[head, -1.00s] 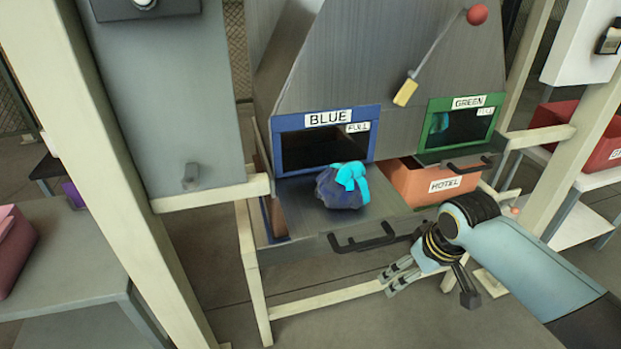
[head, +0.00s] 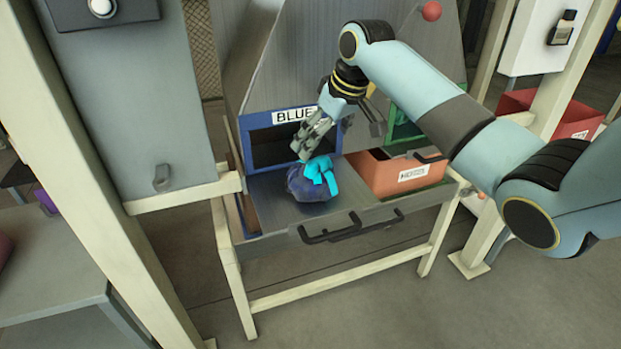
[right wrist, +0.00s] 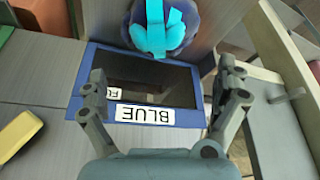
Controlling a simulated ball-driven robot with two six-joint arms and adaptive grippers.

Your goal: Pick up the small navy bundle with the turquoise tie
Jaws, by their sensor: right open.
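The small navy bundle (head: 309,186) with the turquoise tie (head: 321,174) sits on the grey tray (head: 265,184) in front of the opening labelled BLUE. My right gripper (head: 305,150) is just above and behind the bundle in the head view, pointing down toward it. In the right wrist view the bundle (right wrist: 180,38) shows at the top, beyond the fingers. The right gripper (right wrist: 170,90) is open, its two fingers apart and empty, with the blue frame between them. The left gripper is not in view.
The blue-framed opening (head: 249,128) stands behind the tray. An orange bin (head: 372,172) labelled HOTEL is right of the bundle. A black handle (head: 330,232) runs along the tray's front. A pale post (head: 95,170) and grey cabinet (head: 130,90) stand at the left.

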